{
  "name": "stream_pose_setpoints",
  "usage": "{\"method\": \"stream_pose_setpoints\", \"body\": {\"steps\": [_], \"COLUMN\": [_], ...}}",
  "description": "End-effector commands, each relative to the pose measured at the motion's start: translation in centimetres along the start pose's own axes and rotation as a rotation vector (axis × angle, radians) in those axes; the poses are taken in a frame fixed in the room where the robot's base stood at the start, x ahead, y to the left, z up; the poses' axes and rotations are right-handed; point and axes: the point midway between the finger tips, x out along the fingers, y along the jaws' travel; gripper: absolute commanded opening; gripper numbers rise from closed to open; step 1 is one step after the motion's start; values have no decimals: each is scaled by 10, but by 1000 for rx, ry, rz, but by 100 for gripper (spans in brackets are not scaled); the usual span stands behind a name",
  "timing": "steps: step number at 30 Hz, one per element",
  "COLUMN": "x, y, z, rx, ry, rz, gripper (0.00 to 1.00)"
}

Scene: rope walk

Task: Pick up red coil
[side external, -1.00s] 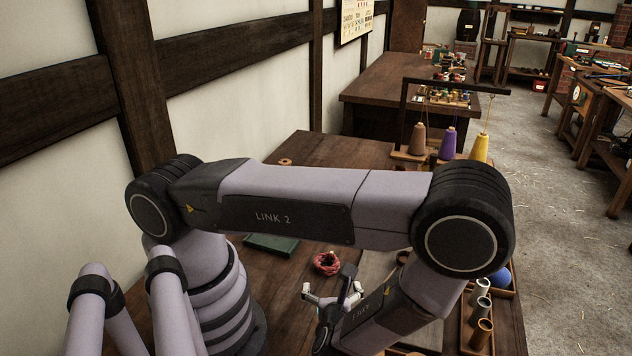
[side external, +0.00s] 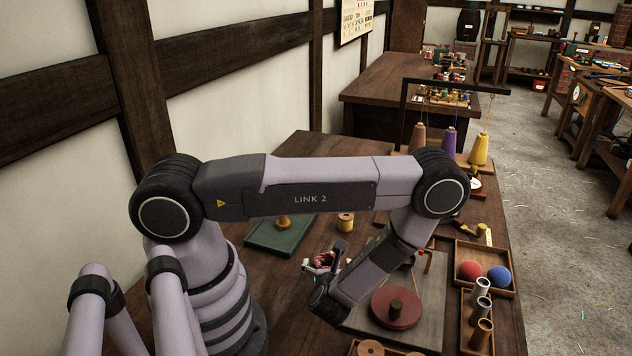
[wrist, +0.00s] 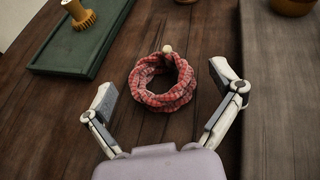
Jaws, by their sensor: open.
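The red coil (wrist: 148,98) is a ring of red and white rope with a small pale knob at its top edge. It lies on the dark wooden table in the wrist view. My gripper (wrist: 166,82) is open, with one finger to the left of the coil and one to the right. The coil looks apart from both fingers, and nothing is held. In the side view my gripper (side external: 325,263) is low over the table, and the red coil (side external: 323,259) shows partly hidden behind it.
A green tray (wrist: 48,62) with a yellow wooden piece lies left of the coil. A grey board (wrist: 277,110) lies to the right. A wooden spool (side external: 346,222) stands behind. A box with red and blue balls (side external: 470,270) sits farther right.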

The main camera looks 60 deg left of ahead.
Motion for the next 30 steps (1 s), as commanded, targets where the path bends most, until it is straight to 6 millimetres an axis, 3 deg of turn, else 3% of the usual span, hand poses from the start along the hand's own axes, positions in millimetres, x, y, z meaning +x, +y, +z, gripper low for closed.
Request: {"method": "stream_pose_setpoints", "body": {"steps": [3, 10, 26, 30], "x": [10, 11, 10, 10], "y": [0, 0, 0, 0], "z": [0, 0, 0, 0], "rx": [-1, 0, 0, 0], "ry": [0, -1, 0, 0], "rz": [2, 0, 0, 0], "gripper": [92, 92, 25, 24]}}
